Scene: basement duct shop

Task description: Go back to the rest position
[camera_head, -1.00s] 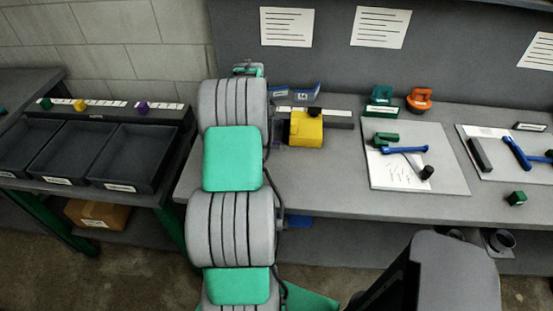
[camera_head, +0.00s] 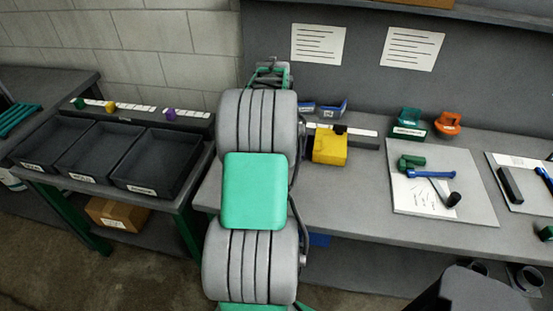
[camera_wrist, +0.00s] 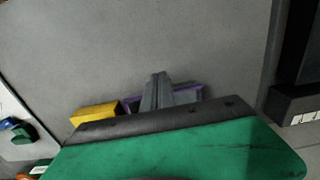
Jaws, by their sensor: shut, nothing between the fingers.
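My gripper (camera_wrist: 159,76) shows in the wrist view, with its two grey fingers together and nothing between them. Its green and dark body fills the lower part of that view. A purple-edged thing (camera_wrist: 188,92) lies behind the fingers, mostly hidden, and I cannot tell whether they touch it. In the head view my arm stands upright in front of the bench's left part, and its links hide the gripper's fingers. A yellow block (camera_head: 329,148) sits just right of the arm; a yellow block also shows in the wrist view (camera_wrist: 94,116).
The bench (camera_head: 350,205) holds a white board (camera_head: 470,205) with a blue-handled tool (camera_head: 428,174), plus green (camera_head: 409,121) and orange (camera_head: 448,123) things behind. Dark bins (camera_head: 160,190) stand on a lower table at left. A cardboard box (camera_head: 112,212) is beneath them.

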